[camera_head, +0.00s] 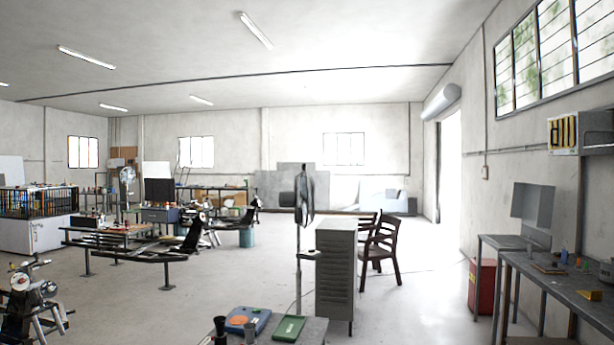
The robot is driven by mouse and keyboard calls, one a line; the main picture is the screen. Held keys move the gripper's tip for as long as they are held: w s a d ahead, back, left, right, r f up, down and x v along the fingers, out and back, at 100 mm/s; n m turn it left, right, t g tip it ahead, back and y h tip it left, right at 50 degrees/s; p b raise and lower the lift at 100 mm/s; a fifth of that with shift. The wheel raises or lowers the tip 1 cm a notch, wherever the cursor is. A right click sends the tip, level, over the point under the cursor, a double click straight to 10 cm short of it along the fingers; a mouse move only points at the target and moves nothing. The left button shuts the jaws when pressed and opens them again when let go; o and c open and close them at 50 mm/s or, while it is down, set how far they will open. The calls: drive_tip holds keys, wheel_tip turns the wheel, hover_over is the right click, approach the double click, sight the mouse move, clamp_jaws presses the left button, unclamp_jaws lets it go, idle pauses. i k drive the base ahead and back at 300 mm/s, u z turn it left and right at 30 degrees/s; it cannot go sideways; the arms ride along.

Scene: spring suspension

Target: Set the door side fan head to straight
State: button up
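A pedestal fan (305,196) stands near the middle of the head view, on the side nearer the bright doorway (449,168). Its dark round head is seen almost edge-on and looks upright, on a thin pale pole. The fan's base is hidden behind the front table. A second fan (127,178) with a round head stands farther back on the left, among the benches. My gripper is not in view.
A grey drawer cabinet (336,270) stands just right of the fan, with a dark chair (381,248) behind it. A table (312,328) with trays is in front. Desks (560,290) and a red bin (483,287) line the right wall. The floor left of the fan is clear.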

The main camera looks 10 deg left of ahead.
sight(289, 198)
drive_tip(key=z, duration=0.5)
drive_tip(key=k, duration=0.6)
drive_tip(key=z, duration=0.35)
drive_tip(key=i, duration=1.6)
drive_tip(key=u, duration=0.35)
drive_tip(key=i, duration=1.8)
drive_tip(key=u, duration=0.4)
drive_tip(key=i, duration=1.75)
drive_tip(key=u, duration=0.9)
drive_tip(key=i, duration=1.6)
drive_tip(key=u, duration=1.9)
drive_tip(key=i, duration=1.1)
drive_tip(key=u, duration=0.65)
drive_tip(key=i, duration=0.35)
drive_tip(key=u, duration=0.05)
